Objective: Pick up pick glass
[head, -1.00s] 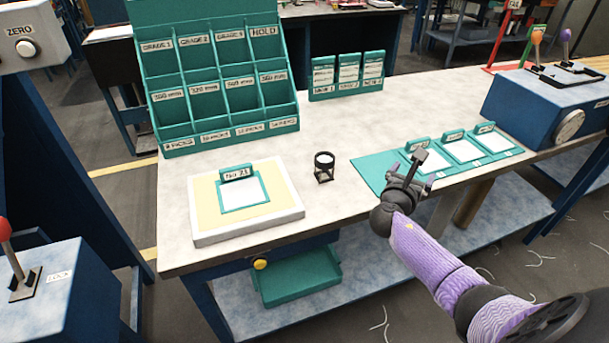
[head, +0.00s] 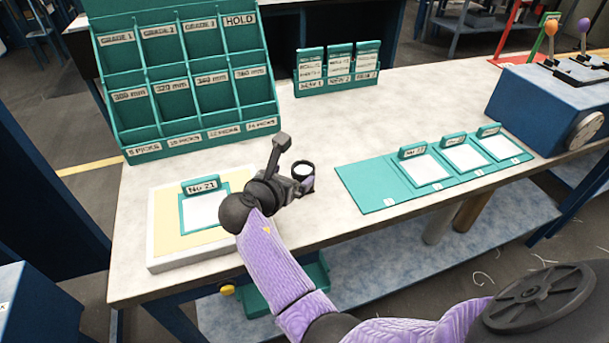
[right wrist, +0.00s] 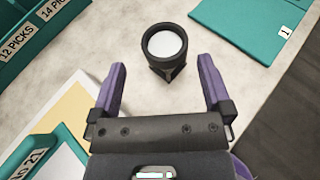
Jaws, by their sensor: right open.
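The pick glass (head: 303,172) is a small dark stand with a round pale lens on top. It stands upright on the pale table, right of the No 21 board, and my right gripper partly hides it in the head view. In the right wrist view the pick glass (right wrist: 164,48) is just beyond the fingertips, roughly centred between them. My right gripper (right wrist: 163,78) is open and empty, its purple fingers apart on either side. It also shows in the head view (head: 300,185), close to the glass. My left gripper is not in view.
A cream board (head: 165,228) with a No 21 card lies left of the glass. A green compartment rack (head: 180,100) stands behind it. A green mat (head: 365,190) with several white cards lies to the right. A blue lever box (head: 540,105) stands at far right.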

